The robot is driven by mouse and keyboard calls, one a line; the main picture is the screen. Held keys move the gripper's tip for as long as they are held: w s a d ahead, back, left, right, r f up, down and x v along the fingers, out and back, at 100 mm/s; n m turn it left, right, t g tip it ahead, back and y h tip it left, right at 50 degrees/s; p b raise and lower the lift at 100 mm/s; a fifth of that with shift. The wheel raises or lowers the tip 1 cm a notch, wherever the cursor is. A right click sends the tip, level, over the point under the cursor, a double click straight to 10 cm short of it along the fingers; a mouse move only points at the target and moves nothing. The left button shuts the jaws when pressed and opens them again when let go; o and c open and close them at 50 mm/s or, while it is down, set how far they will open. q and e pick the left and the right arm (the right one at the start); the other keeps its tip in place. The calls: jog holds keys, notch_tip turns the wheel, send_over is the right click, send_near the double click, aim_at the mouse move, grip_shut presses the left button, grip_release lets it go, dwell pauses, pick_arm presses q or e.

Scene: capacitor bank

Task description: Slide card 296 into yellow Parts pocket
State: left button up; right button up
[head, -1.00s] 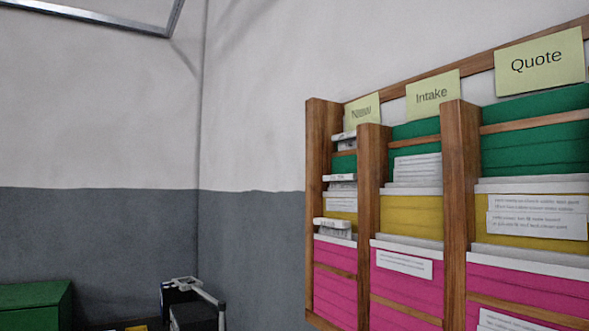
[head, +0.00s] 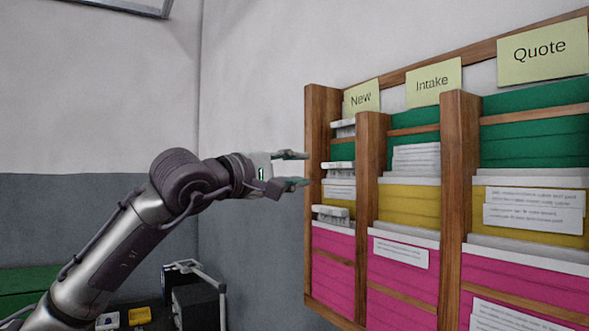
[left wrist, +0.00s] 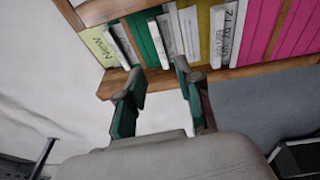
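My left gripper (head: 303,168) is open in the head view, its fingers apart and pointing right at the New column's outer post. Nothing shows between its fingers. In the left wrist view the two fingers (left wrist: 158,72) stand apart before the rack's wooden edge. White cards stand in the New column's pockets, including one in the yellow pocket (head: 340,190). In the left wrist view a white card (left wrist: 219,35) bears large sideways writing that I cannot read surely. I cannot tell which card is 296. No Parts label shows. My right gripper is out of view.
The wooden wall rack (head: 456,200) has green, yellow and magenta pockets under labels New (head: 361,98), Intake (head: 433,83) and Quote (head: 540,47). Its posts and rails stick out. A green box (head: 28,283) and a dark case (head: 198,305) stand low at left. Open air lies left of the rack.

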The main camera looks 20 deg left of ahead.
aim_at(337, 166)
pick_arm(q)
jog(key=p+x, duration=0.5)
jog(key=x, duration=0.4)
jog(key=shift+r, duration=0.15)
jog(key=shift+p+x, duration=0.6)
jog(key=shift+x, duration=0.5)
grip_shut()
